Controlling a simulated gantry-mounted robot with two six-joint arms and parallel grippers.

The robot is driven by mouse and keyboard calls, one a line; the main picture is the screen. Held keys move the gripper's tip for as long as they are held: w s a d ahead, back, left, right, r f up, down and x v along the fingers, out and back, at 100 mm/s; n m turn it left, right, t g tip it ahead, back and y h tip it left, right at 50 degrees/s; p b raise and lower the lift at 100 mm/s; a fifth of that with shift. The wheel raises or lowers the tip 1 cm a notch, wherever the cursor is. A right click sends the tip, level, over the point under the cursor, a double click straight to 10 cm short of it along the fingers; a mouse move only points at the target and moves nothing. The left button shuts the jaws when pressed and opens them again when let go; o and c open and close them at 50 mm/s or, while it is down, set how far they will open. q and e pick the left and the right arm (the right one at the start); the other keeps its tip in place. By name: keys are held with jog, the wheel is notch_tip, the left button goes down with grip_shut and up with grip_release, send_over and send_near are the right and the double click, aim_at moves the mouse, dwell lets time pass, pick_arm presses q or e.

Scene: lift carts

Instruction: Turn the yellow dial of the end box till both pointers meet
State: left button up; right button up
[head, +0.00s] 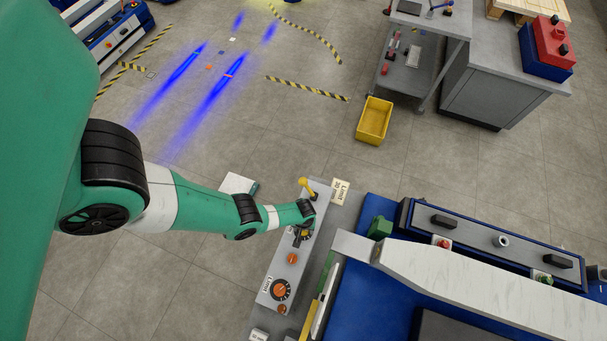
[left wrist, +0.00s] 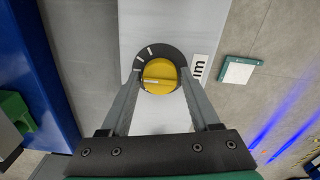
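In the left wrist view the yellow dial (left wrist: 159,76) sits on a dark round plate (left wrist: 174,55) on the grey end box (left wrist: 210,22). A pale pointer bar lies nearly level across the dial. Two white marks on the plate stand at its upper left, apart from that bar. My left gripper (left wrist: 160,72) is open, with a finger on each side of the dial; whether they touch it is unclear. In the head view my left gripper (head: 300,237) is over the long grey box (head: 272,262) and hides part of its top. My right gripper is not in view.
The box also bears a yellow knob (head: 305,183), a dark-ringed orange dial (head: 281,289) and other orange knobs. A blue lift cart (head: 360,290) with a pale beam (head: 480,285) stands close on the right. A yellow bin (head: 374,120) is behind. Floor at the left is open.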

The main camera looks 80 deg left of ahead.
pick_arm(q)
grip_shut()
jog(key=m, duration=0.6)
jog(key=shift+s+b, duration=0.1)
jog(key=shift+b, duration=0.25)
jog(key=m, duration=0.5)
jog(key=shift+m, duration=0.4)
dwell(0.3)
jog(key=shift+o, duration=2.1)
grip_release()
